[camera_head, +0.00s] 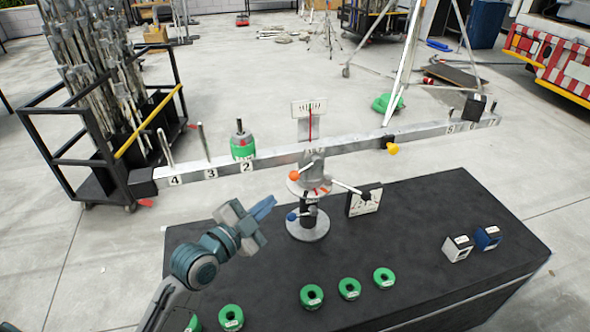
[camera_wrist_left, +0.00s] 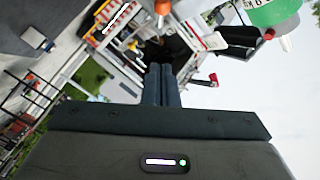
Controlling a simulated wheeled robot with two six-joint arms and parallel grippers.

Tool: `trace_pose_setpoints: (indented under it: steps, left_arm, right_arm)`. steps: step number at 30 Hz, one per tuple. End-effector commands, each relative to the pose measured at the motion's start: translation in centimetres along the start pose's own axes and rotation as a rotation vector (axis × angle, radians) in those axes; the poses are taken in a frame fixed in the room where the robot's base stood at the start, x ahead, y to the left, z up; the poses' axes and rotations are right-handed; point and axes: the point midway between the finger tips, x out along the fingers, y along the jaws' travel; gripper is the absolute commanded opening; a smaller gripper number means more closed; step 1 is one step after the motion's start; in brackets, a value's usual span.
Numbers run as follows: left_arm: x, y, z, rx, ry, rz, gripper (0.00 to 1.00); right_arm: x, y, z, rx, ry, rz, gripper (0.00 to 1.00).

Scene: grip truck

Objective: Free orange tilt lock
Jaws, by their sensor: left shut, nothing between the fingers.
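The orange knob (camera_head: 294,175) sits on the left side of the grey central pivot head (camera_head: 313,168), above a black and white post. A blue knob (camera_head: 291,216) sits lower on the same post. My left gripper (camera_head: 268,205) is left of the post and below the orange knob, apart from it, with its fingers shut and empty. In the left wrist view the shut fingers (camera_wrist_left: 161,84) point up the picture, and the orange knob (camera_wrist_left: 162,7) shows beyond them at the top edge. My right gripper is not in view.
A long numbered beam (camera_head: 350,144) crosses behind the post, with a green weight (camera_head: 242,147) on its left arm. Several green rings (camera_head: 312,296) lie along the front of the black table (camera_head: 420,235). White and blue blocks (camera_head: 458,248) stand at the right.

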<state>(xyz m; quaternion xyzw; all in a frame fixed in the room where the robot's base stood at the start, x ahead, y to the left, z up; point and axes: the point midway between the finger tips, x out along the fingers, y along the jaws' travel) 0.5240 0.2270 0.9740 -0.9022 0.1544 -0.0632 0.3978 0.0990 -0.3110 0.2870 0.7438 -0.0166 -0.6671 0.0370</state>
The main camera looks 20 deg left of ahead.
Motion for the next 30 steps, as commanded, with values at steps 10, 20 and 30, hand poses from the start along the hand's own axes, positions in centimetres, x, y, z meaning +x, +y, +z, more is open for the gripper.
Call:
trace_pose_setpoints:
  steps: [10, 20, 30]
  left_arm:
    - [4.5, -0.2, -0.4, -0.016, 0.006, 0.003, 0.0]
    - [10.9, 0.0, 0.5, -0.009, 0.003, 0.007, 0.0]
    - [12.8, 0.1, 2.6, -0.009, 0.004, 0.004, 0.0]
  right_arm:
    - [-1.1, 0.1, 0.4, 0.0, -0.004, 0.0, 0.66]
    - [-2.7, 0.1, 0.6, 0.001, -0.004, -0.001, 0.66]
    - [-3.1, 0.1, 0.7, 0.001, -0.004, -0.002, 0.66]
